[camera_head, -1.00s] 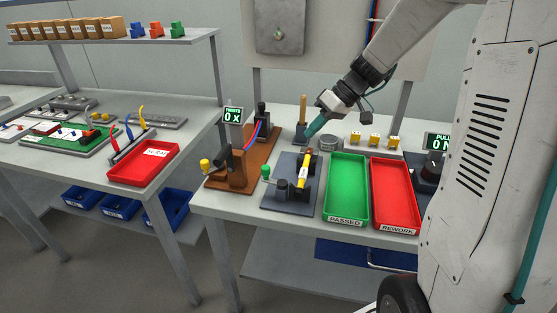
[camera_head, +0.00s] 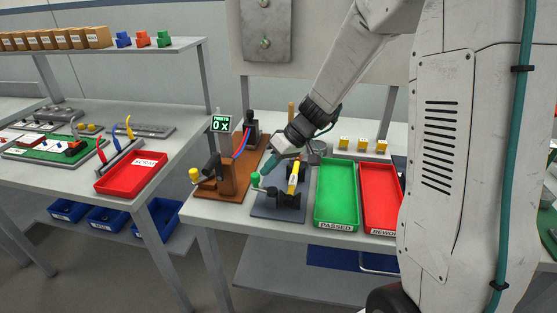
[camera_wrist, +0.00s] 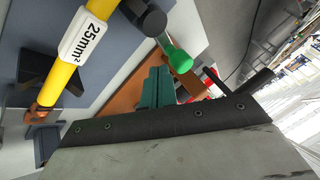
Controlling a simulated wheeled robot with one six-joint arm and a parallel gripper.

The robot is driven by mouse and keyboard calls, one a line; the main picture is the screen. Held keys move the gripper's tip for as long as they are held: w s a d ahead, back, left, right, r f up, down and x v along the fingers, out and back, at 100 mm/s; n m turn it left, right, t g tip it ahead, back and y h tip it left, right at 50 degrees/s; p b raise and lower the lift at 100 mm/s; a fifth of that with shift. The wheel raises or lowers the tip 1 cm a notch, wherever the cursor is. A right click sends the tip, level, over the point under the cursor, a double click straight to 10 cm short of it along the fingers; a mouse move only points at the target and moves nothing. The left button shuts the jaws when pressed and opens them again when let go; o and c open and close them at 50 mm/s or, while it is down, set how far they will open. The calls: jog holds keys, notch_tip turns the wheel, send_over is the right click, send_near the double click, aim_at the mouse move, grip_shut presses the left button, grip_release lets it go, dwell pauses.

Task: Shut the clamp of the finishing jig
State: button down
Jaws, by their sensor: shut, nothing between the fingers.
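The finishing jig (camera_head: 283,212) is a dark blue-grey plate on the bench. A yellow cable (camera_head: 293,178) lies across it; in the wrist view it has a white "25mm²" label. The clamp's green knob (camera_head: 256,179) is at the jig's left side, and in the wrist view it shows on a short dark lever (camera_wrist: 158,35). My gripper (camera_head: 267,167), with teal fingers, is shut and empty just beside the green knob. In the wrist view the fingertips (camera_wrist: 158,72) point close to the knob; I cannot tell whether they touch it. My wrist hides part of the jig's far end.
A brown twist fixture (camera_head: 225,178) with a "0 x" display stands left of the jig. The green PASSED tray (camera_head: 336,226) and red REWORK tray (camera_head: 381,228) stand right. A red scrap tray (camera_head: 131,187) is on the left bench.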

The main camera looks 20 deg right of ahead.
aim_at(257, 176)
jog(key=shift+s+a, duration=0.1)
jog(key=shift+a, duration=0.15)
jog(key=shift+a+n+g, duration=0.2)
jog(key=shift+n+g, duration=0.3)
jog(key=shift+n, duration=0.2)
jog(key=n+g, duration=0.1)
jog(key=n, duration=0.1)
jog(key=a+n+g, duration=0.1)
jog(key=n, duration=0.1)
jog(key=a+n+g, duration=0.1)
jog(key=n, duration=0.1)
jog(key=shift+s+g, duration=0.15)
jog(key=shift+g, duration=0.25)
jog(key=n+g, duration=0.1)
jog(key=n, duration=0.1)
jog(key=s+a+n+g+h, duration=0.1)
jog(key=n, duration=0.1)
jog(key=shift+a, duration=0.1)
jog(key=shift+s+a+n+g+h, duration=0.2)
jog(key=shift+n+g+h, duration=0.2)
jog(key=shift+n, duration=0.35)
jog(key=shift+s+a+n+g+h, duration=0.1)
jog(key=shift+s+n+g+h, duration=0.2)
jog(key=shift+n, duration=0.45)
jog(key=shift+w+d, duration=0.1)
jog(key=shift+w, duration=0.1)
